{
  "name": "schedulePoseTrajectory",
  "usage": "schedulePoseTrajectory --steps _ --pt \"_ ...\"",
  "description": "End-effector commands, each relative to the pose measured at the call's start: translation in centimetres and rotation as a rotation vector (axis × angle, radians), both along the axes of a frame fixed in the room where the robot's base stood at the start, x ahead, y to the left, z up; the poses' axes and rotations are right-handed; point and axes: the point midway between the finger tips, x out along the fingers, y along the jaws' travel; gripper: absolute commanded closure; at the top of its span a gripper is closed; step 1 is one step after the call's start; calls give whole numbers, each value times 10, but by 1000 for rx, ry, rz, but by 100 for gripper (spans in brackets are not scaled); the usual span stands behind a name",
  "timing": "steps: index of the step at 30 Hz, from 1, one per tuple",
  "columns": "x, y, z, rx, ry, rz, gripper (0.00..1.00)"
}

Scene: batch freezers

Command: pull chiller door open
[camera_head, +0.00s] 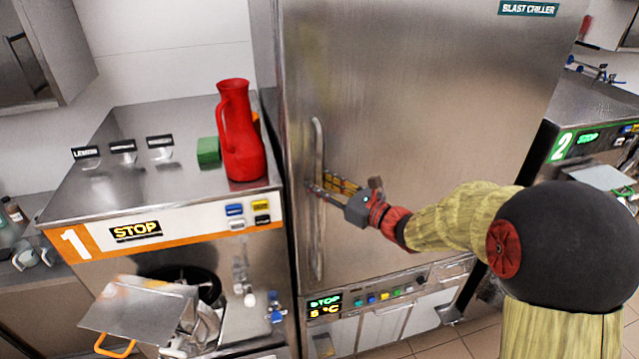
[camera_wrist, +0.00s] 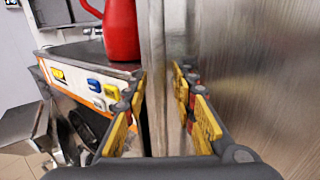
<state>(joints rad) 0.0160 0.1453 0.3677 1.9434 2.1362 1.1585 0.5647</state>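The blast chiller door (camera_head: 430,130) is a tall brushed-steel panel and looks closed. Its long vertical handle (camera_head: 318,240) runs down near the door's left edge. My gripper (camera_head: 318,187) is at about the middle of the handle, with my arm reaching in from the right. In the wrist view my gripper (camera_wrist: 160,90) has its two yellow-padded fingers apart. An upright metal strip, seemingly the handle (camera_wrist: 155,60), shows between them. I cannot tell whether either finger touches it.
Batch freezer 1 (camera_head: 200,213) stands close on the left, with a red jug (camera_head: 238,135) and a green block (camera_head: 208,152) on top. The chiller's control panel (camera_head: 370,297) is below the door. Freezer 2 (camera_head: 565,145) stands on the right.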

Motion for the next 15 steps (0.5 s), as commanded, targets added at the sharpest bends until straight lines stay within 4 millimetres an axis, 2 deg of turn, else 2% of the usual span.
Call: schedulePoseTrajectory --steps 15 --pt "0 0 0 0 0 0 100"
